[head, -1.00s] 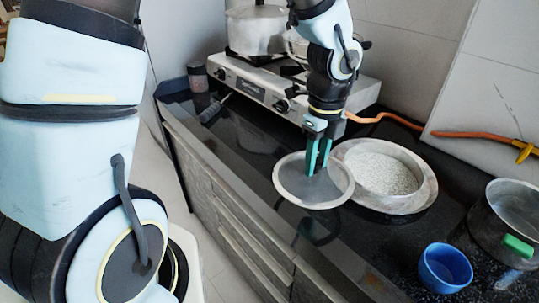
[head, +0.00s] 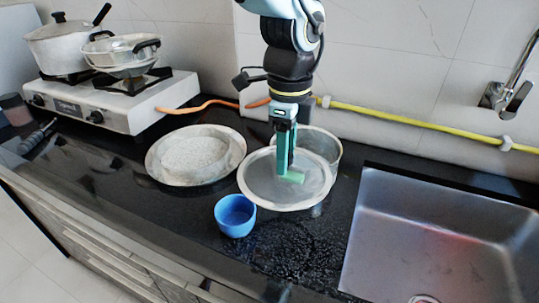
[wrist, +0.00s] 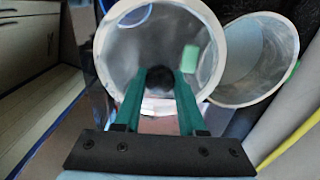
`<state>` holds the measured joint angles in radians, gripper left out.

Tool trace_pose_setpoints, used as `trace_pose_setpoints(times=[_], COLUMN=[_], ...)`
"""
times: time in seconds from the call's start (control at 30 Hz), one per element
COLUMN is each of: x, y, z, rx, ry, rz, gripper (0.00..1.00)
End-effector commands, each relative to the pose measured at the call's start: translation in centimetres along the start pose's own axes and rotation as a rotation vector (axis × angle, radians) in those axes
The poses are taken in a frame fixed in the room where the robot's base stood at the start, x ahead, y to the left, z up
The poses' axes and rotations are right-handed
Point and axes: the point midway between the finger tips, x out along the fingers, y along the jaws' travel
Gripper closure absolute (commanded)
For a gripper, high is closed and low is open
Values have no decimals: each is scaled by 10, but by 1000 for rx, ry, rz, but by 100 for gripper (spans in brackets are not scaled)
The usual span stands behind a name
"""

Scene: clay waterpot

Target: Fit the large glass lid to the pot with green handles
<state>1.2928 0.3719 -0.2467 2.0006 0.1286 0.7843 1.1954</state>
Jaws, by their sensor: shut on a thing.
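The large glass lid (head: 262,182) is a clear disc with a pale rim. My gripper (head: 286,165) is shut on its dark knob, seen in the wrist view between the green fingers (wrist: 160,88). The metal pot (head: 322,147) stands behind and right of the lid in the head view, partly covered by it. A green handle (head: 291,176) shows through the glass. In the wrist view the pot (wrist: 262,50) is open, right of the lid (wrist: 125,55), with a second green handle (wrist: 293,70) at its far side. The lid is off-centre from the pot; its height above the rim is unclear.
A blue cup (head: 235,222) stands just in front of the lid. A shallow pan of pale grains (head: 160,172) is to the left. A sink (head: 430,235) lies right. A stove (head: 115,105) with pots is at the back left. A yellow hose (head: 390,117) runs along the wall.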

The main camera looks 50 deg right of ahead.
Motion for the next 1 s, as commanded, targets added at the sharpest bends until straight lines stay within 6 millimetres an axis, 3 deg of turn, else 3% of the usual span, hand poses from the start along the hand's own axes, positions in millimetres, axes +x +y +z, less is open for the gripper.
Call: trace_pose_setpoints(times=[1.0], x=[4], y=[-70], z=[-2], rx=[0], ry=[0], rz=[0], gripper=[100])
